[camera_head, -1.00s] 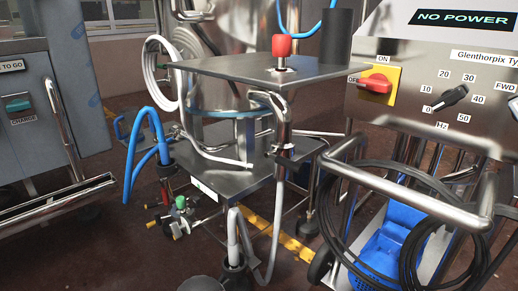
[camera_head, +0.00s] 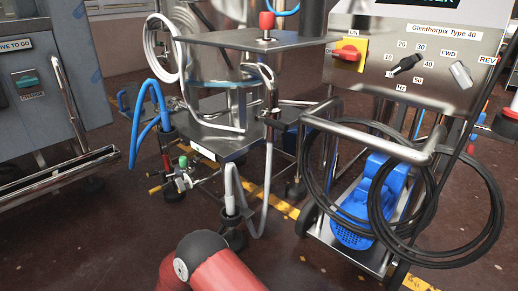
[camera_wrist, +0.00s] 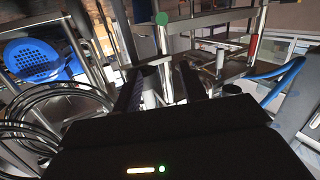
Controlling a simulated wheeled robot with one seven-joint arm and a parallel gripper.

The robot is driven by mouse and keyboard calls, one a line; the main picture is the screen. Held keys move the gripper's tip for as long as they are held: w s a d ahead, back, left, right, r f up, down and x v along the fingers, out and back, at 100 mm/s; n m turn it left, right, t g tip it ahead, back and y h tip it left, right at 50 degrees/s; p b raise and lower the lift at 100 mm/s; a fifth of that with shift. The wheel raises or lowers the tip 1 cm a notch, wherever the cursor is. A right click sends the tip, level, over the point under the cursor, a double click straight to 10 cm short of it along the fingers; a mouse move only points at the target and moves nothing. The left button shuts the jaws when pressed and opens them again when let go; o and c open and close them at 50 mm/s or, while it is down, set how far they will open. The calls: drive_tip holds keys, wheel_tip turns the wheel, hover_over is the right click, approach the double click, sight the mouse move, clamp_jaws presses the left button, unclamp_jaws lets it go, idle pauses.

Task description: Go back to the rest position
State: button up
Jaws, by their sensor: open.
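My red arm (camera_head: 205,266) with a dark grey joint shows at the bottom of the head view; my gripper is out of that view. In the wrist view my gripper (camera_wrist: 167,85) points out over a dark housing, its two dark fingers apart, with nothing seen held between them. Metal legs and posts of the equipment stand beyond the fingers. I cannot tell how close they are.
A steel cart (camera_head: 235,40) with a red button (camera_head: 267,22) stands ahead. To its right is a control box (camera_head: 420,60) on a trolley with coiled black cable (camera_head: 487,205) and a blue pump (camera_head: 352,225). A grey cabinet (camera_head: 85,75) stands left. Brown floor is clear in front.

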drive_tip(key=w+d+r+n+g+y+p, duration=0.15)
drive_tip(key=w+r+y, duration=0.25)
drive_tip(key=r, duration=0.9)
drive_tip(key=w+d+r+y+p, duration=0.25)
drive_tip(key=w+r, duration=0.25)
drive_tip(key=r, duration=0.8)
drive_tip(key=s+d+r+n+g+y+p, duration=0.1)
drive_tip(key=s+d+r+g+y, duration=0.15)
drive_tip(key=d+r, duration=0.4)
drive_tip(key=s+d+r+n+g+p, duration=0.2)
drive_tip(key=s+d+r+p, duration=0.1)
drive_tip(key=s+d+r, duration=0.75)
drive_tip(key=s+d+m+g+h+p, duration=0.1)
drive_tip(key=s+d+g+h, duration=0.1)
drive_tip(key=s+d, duration=0.5)
drive_tip(key=s+d+m+g+h+p, duration=0.1)
drive_tip(key=s+d, duration=0.6)
drive_tip(key=s, duration=0.9)
drive_tip(key=shift+d+g+h, duration=0.25)
drive_tip(key=shift+g+h, duration=0.25)
drive_tip(key=shift+g, duration=0.2)
